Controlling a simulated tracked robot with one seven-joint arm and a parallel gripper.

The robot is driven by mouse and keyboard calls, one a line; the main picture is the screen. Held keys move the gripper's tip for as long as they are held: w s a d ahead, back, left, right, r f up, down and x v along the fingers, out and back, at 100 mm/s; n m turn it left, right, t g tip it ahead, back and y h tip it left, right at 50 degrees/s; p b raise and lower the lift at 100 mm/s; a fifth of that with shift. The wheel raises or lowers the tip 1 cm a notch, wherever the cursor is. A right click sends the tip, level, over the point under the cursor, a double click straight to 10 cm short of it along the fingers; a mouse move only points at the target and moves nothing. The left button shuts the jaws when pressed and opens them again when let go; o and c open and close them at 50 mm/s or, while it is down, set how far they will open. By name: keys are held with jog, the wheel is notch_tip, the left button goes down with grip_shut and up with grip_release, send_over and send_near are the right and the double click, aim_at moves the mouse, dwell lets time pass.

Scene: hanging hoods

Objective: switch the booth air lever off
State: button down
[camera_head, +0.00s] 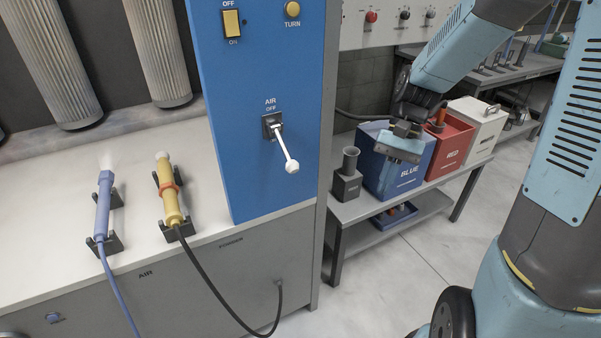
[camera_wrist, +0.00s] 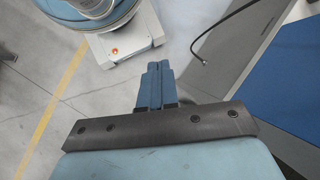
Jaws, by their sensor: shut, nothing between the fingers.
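The booth air lever (camera_head: 286,148) sticks out of a blue panel (camera_head: 235,185), under the labels AIR and OFF. Its pale rod slopes down and to the right to a white knob, away from the OFF label above its black mount. My gripper (camera_head: 402,146) is to the right of the lever in the head view, apart from it and in front of the blue bin. In the wrist view my gripper (camera_wrist: 155,68) has its two fingers together with nothing between them. The lever cannot be made out in the wrist view.
A yellow switch (camera_head: 231,23) and TURN knob (camera_head: 292,9) sit higher on the panel. A blue spray tool (camera_head: 103,205) and yellow one (camera_head: 168,190) rest in bench cradles. The blue bin (camera_head: 392,175), red bin (camera_head: 450,145) and white box (camera_head: 481,122) stand right.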

jog(key=w+a+f+m+g+y, duration=0.2)
jog(key=a+f+g+y, duration=0.45)
jog(key=a+f, duration=0.2)
jog(key=w+a+f+m+g+y, duration=0.1)
jog(key=w+a+m+g+y, duration=0.1)
jog(key=w+g+y, duration=0.4)
jog(key=y, duration=0.4)
jog(key=shift+w+f, duration=0.15)
jog(key=shift+f, duration=0.25)
jog(key=shift+a+y, duration=0.1)
jog(key=shift+y, duration=0.15)
send_near(285, 149)
jog(key=s, duration=0.1)
jog(key=s+a, duration=0.1)
jog(key=s, duration=0.3)
jog(key=shift+s+a+r, duration=0.15)
jog(key=shift+s+r, duration=0.1)
jog(key=shift+r, duration=0.1)
